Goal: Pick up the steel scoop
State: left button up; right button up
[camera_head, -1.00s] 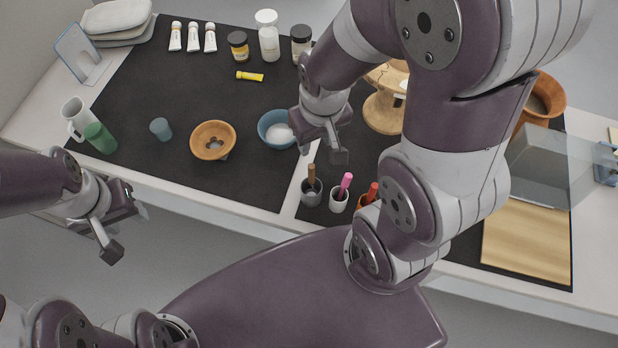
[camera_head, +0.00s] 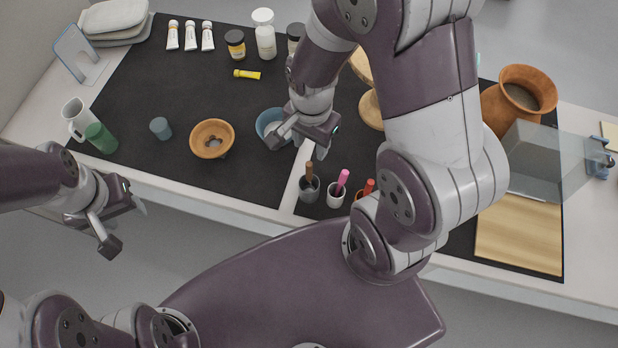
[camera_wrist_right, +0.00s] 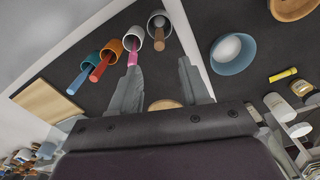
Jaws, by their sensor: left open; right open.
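I cannot pick out a steel scoop for sure. Upright handles stand in small cups: a brown handle (camera_head: 309,169) in a dark grey cup (camera_head: 309,189), a pink one (camera_head: 342,179) in a white cup (camera_head: 335,195), and a red one (camera_head: 369,186). A blue handle (camera_wrist_right: 78,82) also shows in the right wrist view. What is on the handles' lower ends is hidden. My right gripper (camera_head: 301,145) is open and empty, above the mat near the blue bowl (camera_head: 265,121) and the brown handle. My left gripper (camera_head: 125,228) is open and empty, off the table's front edge.
A wooden bowl (camera_head: 212,139), a small blue cup (camera_head: 160,128), a green cup (camera_head: 100,138) and a white mug (camera_head: 75,118) stand left. Jars, tubes and a bottle (camera_head: 264,35) stand behind. A clear box (camera_head: 550,160) and wooden board (camera_head: 518,235) lie right.

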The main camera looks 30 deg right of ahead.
aim_at(309, 171)
jog(key=f, duration=1.2)
jog(key=shift+s+a+f, duration=0.1)
jog(key=shift+s+a, duration=0.05)
jog(key=shift+a, duration=0.1)
grip_shut()
